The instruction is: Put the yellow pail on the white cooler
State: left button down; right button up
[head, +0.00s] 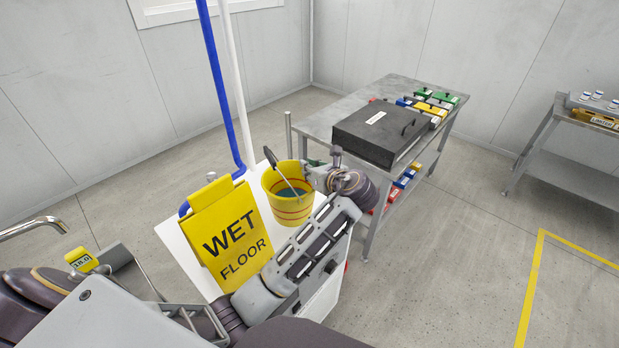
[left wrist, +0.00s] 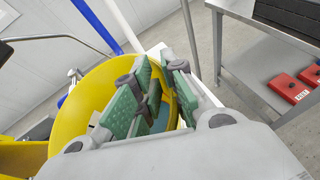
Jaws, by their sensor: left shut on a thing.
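The yellow pail (head: 272,184) has red bands and a thin light rod with a dark end slanting across its mouth. It appears upright over the far part of a white box top, which looks like the white cooler (head: 178,240). Whether the pail's base touches the top is hard to tell. My left gripper (head: 318,172) is at the pail's right rim, shut on it. In the left wrist view, its green-padded fingers (left wrist: 150,95) overlap the pail (left wrist: 98,80) at the rim. My arm hides part of the white box. My right gripper is not in view.
Blue (head: 226,90) and white (head: 236,85) poles rise behind. A metal table (head: 335,108) with a black case (head: 380,133) stands to the right. Open floor lies right of it.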

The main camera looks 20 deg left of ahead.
pick_arm(q)
notch_tip(320, 180, down, 2)
jog(key=shift+f, duration=0.65)
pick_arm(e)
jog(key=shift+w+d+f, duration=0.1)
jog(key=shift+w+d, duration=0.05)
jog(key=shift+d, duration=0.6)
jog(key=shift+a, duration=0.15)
pick_arm(q)
jog(key=c, duration=1.5)
grip_release()
jog(key=shift+f, duration=0.1)
jog(key=shift+o, duration=0.3)
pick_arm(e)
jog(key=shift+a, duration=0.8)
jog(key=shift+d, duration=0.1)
